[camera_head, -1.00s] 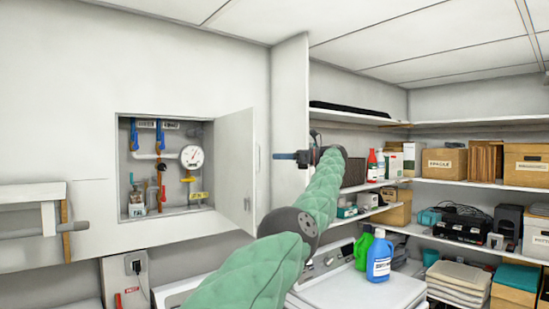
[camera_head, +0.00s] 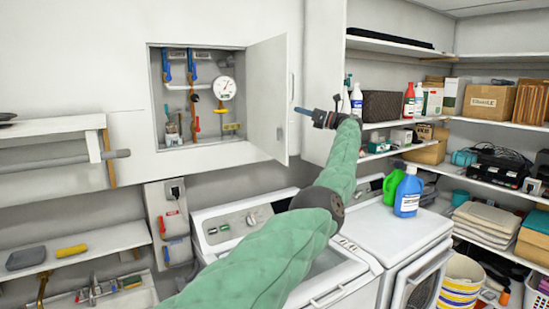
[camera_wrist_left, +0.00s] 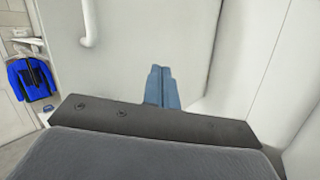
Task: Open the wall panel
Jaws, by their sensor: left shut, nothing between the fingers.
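The wall panel door (camera_head: 267,100) is white and stands swung out to the right of its recess in the head view. The recess (camera_head: 198,148) behind it shows pipes, blue valve handles and a round gauge (camera_head: 224,88). My left gripper (camera_head: 298,110) is at the right of the door, its blue fingers pointing left toward the door's outer face. The fingers (camera_wrist_left: 161,88) are together and empty in the left wrist view, in front of a white surface with a white bar handle (camera_wrist_left: 90,22). I cannot tell whether they touch the door. My right gripper is not in view.
A washer (camera_head: 225,230) and a dryer (camera_head: 400,240) stand below, with a blue bottle (camera_head: 408,192) and a green one on the dryer. Loaded shelves (camera_head: 400,45) fill the right side. A shelf with a rail (camera_head: 60,163) is at the left.

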